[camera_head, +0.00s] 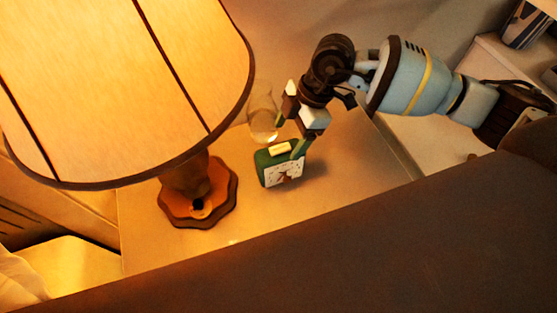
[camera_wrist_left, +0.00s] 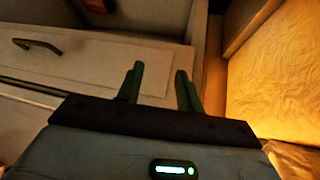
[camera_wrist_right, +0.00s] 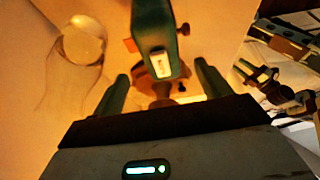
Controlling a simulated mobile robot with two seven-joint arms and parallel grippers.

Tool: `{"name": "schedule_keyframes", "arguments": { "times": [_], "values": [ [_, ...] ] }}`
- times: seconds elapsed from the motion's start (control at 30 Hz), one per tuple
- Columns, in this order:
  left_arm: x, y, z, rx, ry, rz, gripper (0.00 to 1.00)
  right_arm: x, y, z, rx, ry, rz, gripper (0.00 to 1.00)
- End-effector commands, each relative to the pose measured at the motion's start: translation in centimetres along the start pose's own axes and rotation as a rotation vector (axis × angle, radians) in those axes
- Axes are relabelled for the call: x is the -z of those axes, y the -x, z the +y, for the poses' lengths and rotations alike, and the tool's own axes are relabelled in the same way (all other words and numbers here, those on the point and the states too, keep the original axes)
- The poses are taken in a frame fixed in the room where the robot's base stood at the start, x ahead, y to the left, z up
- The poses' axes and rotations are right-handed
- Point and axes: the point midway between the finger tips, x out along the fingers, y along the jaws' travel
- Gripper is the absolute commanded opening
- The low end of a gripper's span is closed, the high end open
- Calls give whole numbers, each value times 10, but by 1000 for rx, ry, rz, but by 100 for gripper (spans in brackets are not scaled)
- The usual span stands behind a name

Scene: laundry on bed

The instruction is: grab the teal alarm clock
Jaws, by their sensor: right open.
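The teal alarm clock (camera_head: 263,168) stands on the bedside table, its pale square face toward the front. My right gripper (camera_head: 291,139) is over it from above and behind, with its fingers close to the clock's top. In the right wrist view the clock (camera_wrist_right: 153,25) shows between the two spread fingers of the right gripper (camera_wrist_right: 161,70), with a gap on each side. Whether a finger touches it cannot be told. My left gripper (camera_wrist_left: 158,70) shows in its own wrist view, fingers apart and empty, away from the clock; it is not in the head view.
A clear glass (camera_head: 263,125) stands just behind and left of the clock, near my right fingers; it also shows in the right wrist view (camera_wrist_right: 80,48). A lit lamp (camera_head: 120,80) is at the left. The tabletop (camera_head: 345,165) is bare to the right.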

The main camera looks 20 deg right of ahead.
Motion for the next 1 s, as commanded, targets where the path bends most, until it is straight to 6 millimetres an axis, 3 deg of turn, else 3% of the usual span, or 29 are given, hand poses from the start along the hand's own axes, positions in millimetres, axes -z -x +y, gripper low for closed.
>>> {"name": "schedule_keyframes", "arguments": {
  "times": [0.13, 0.37, 0.7, 1.0],
  "values": [
    [-6, 1, 1, -2, 2, -11, 36, 0, -17, 0, 3, 0, 0, 76],
    [-5, 0, 1, -1, 2, -10, 36, 1, -24, -1, 3, 1, 2, 76],
    [-1, -5, 0, 0, 0, 1, 36, 2, -68, -2, 3, 1, 3, 76],
    [0, -6, -1, 0, 0, 3, 36, 2, -73, -2, 1, 2, 2, 76]
  ]
}}
